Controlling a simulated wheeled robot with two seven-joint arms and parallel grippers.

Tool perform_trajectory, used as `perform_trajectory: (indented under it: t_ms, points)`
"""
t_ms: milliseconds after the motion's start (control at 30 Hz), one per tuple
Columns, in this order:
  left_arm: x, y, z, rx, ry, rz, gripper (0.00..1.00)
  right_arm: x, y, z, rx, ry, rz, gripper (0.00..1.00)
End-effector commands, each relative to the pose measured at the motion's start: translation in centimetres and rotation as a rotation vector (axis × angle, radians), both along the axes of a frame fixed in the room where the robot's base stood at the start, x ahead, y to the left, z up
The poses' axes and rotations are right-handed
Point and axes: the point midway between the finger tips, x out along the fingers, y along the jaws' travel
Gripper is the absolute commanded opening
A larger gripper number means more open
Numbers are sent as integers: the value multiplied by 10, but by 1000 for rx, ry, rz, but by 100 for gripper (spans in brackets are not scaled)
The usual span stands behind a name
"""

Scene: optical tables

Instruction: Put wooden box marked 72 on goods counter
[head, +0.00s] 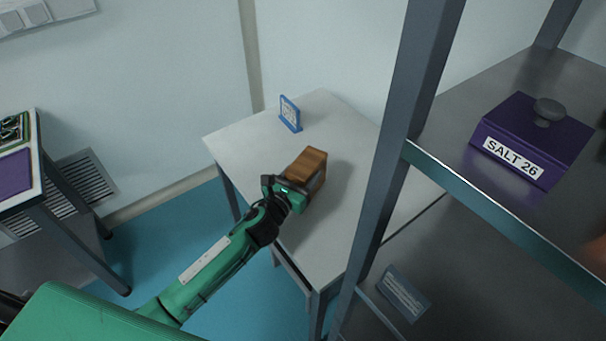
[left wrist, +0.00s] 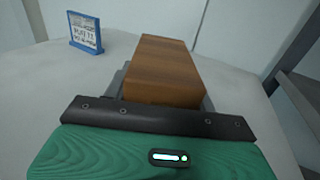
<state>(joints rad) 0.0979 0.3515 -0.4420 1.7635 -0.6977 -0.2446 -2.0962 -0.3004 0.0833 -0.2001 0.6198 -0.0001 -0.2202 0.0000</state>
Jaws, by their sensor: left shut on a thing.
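A brown wooden box (head: 308,165) is at my left gripper (head: 291,188), over the white table (head: 240,139). The left gripper is shut on the box. In the left wrist view the wooden box (left wrist: 163,70) stands out beyond the gripper's dark front edge. No number shows on its visible faces. I cannot tell whether its underside touches the table top. A small blue-framed sign (head: 290,113) stands at the table's far side; it also shows in the left wrist view (left wrist: 85,33), its text too blurred to read. My right gripper is not in view.
A metal shelf unit with a grey upright (head: 400,130) stands close on the right. A purple box labelled SALT 26 (head: 532,139) sits on its shelf. Another table (head: 40,185) is at the left. The table top around the box is clear.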

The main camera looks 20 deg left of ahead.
Motion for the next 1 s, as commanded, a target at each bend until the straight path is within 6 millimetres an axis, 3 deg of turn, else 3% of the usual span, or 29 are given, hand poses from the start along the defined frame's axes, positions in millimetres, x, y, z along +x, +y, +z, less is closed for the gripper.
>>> perform_trajectory:
  t_ms: [333, 367, 433, 467, 833, 1000]
  points:
    - [0, 0, -3, 0, -3, -1, 18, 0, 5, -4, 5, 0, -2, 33]
    - [0, 0, -2, 1, -1, -1, 62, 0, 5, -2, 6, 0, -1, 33]
    - [0, 0, -2, 1, -1, -1, 76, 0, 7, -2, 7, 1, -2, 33]
    - [0, 0, -2, 1, -1, -1, 78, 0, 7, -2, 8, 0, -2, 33]
    - [0, 0, 3, 0, -1, 0, 78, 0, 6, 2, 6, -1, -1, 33]
    - [-26, 7, -2, 3, 0, -1, 78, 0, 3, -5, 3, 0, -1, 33]
